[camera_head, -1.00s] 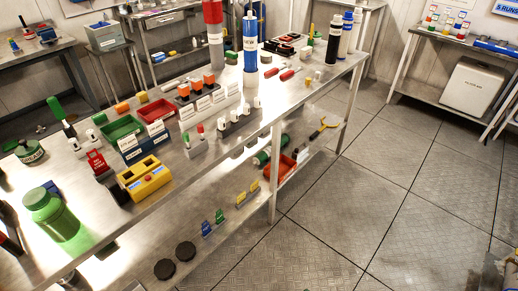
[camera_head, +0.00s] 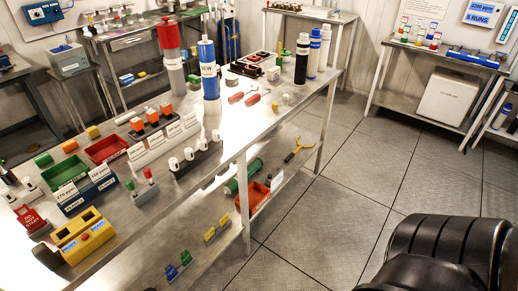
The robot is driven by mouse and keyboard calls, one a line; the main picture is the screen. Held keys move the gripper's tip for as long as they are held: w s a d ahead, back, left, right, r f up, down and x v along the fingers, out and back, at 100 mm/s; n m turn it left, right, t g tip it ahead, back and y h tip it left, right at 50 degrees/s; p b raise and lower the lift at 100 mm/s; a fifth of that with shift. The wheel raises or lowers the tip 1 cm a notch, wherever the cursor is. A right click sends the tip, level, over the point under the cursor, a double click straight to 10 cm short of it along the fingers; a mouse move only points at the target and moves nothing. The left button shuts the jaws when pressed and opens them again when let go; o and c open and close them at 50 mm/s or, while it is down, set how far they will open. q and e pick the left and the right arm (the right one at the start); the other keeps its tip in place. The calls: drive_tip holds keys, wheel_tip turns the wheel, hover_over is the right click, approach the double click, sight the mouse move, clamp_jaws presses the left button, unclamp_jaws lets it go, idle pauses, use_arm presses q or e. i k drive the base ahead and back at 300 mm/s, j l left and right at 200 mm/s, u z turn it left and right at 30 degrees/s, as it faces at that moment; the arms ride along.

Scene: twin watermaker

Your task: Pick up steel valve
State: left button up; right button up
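I cannot single out the steel valve with certainty. The long steel table (camera_head: 150,232) runs from the lower left to the upper middle and carries many small items. Several white fittings stand in a black rack (camera_head: 196,160) near the front edge. Neither of my gripper fingertips shows in the head view.
A tall red and grey cylinder (camera_head: 170,58) and a blue and white cylinder (camera_head: 209,72) stand on the table. A green tray (camera_head: 64,172), a red tray (camera_head: 106,149) and a yellow block (camera_head: 86,236) sit left. A black ribbed shape (camera_head: 440,250) fills the lower right. The floor (camera_head: 345,185) between is clear.

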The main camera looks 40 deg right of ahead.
sight(277, 173)
drive_tip(key=l+u, duration=0.35)
drive_tip(key=l, duration=0.55)
drive_tip(key=l+u, duration=0.35)
drive_tip(key=l, duration=1.2)
drive_tip(key=k+l+u, duration=0.1)
drive_tip(key=l, duration=0.5)
drive_tip(key=k+l, duration=0.1)
drive_tip(key=l, duration=0.55)
drive_tip(key=u, duration=0.05)
